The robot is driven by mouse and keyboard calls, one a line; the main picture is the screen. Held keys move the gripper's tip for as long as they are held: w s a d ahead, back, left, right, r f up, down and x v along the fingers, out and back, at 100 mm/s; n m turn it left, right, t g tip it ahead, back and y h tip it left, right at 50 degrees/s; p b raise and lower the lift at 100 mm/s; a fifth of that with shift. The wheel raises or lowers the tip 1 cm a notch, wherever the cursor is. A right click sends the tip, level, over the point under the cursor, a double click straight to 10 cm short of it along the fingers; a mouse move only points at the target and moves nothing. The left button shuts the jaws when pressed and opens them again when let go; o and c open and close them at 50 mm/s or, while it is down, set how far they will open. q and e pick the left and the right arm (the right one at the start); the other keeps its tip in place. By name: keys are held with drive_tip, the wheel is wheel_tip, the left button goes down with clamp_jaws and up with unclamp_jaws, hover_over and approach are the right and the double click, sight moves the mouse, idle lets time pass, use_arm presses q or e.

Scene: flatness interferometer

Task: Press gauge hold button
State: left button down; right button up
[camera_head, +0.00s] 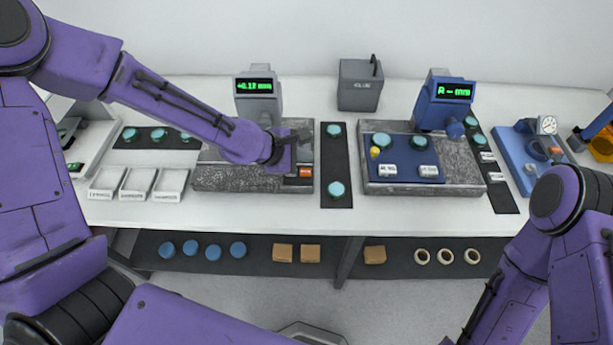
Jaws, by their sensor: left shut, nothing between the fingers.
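The grey gauge (258,97) stands at the back of the left granite plate (230,180), its green display reading about +0.12. A small orange-red button-like part (305,172) sits at the plate's front right corner; I cannot tell whether it is the hold button. My left gripper (300,134) is shut and empty, over the right part of this plate, in front of the gauge and behind the orange part. My left arm hides much of the plate and the gauge's lower part. A blue gauge (444,103) stands on the right granite plate (465,178). My right gripper is out of view.
White trays (138,182) stand at the left. A dark mat with teal discs (336,189) lies between the plates. A blue device with a dial (522,150) is at the right. A lower shelf holds blue discs (190,247) and boxes.

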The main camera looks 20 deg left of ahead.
sight(306, 172)
use_arm(q)
drive_tip(key=shift+s+f+b, duration=0.3)
drive_tip(key=shift+s+f, duration=0.15)
drive_tip(key=shift+f, duration=0.2)
drive_tip(key=shift+w+f, duration=0.35)
drive_tip(key=shift+s+r, duration=0.15)
drive_tip(key=shift+s, duration=0.05)
drive_tip(key=shift+w, duration=0.1)
drive_tip(key=shift+f, duration=0.25)
idle(0.8)
drive_tip(key=shift+f, duration=0.25)
